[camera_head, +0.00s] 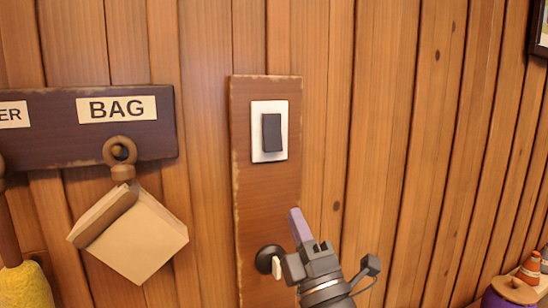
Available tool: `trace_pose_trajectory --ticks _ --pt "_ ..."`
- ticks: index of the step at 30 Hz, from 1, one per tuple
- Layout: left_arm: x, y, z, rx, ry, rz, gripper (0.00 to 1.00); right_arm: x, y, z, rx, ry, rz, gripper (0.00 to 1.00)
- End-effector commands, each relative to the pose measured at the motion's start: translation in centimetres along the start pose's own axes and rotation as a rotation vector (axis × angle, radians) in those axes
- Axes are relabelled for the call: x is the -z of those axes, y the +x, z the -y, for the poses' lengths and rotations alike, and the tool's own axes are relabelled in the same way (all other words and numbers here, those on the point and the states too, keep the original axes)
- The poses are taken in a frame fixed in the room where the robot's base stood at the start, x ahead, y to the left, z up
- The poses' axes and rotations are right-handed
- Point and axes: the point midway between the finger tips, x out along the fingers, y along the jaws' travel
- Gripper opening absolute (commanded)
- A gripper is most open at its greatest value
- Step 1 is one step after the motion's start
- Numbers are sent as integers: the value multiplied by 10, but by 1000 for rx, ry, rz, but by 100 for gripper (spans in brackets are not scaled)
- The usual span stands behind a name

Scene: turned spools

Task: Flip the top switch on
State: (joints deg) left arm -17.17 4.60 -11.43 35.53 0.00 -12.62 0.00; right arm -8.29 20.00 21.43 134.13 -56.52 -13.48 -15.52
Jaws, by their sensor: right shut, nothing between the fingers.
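The top switch (272,133) is a dark rocker on a white plate, mounted on the upper part of a narrow vertical wooden board (266,205). Its rocker looks slightly tilted, but I cannot tell its on or off state. My right gripper (297,220) comes up from the bottom, shut and empty, its purple-grey fingertips pointing up. In the picture it is below and a little right of the switch, apart from it. A round black fitting (267,257) is low on the board, partly hidden by my gripper. My left gripper is out of view.
A dark rack (60,128) labelled BAG is at left, with a tan bag-like block (140,236) hanging from its peg. A yellow thing (24,286) is at lower left. An orange cone (530,268) and a purple spool (508,295) are at lower right.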

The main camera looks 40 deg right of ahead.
Motion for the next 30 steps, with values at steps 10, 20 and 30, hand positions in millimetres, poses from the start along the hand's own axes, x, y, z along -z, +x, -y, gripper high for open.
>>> trace_pose_trajectory --ticks 10,20,30 --pt "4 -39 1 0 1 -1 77 0 80 -5 -2 0 1 0" --pt "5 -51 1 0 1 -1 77 0 114 -1 1 0 0 0" --pt "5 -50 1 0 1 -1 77 0 116 0 0 1 1 0"
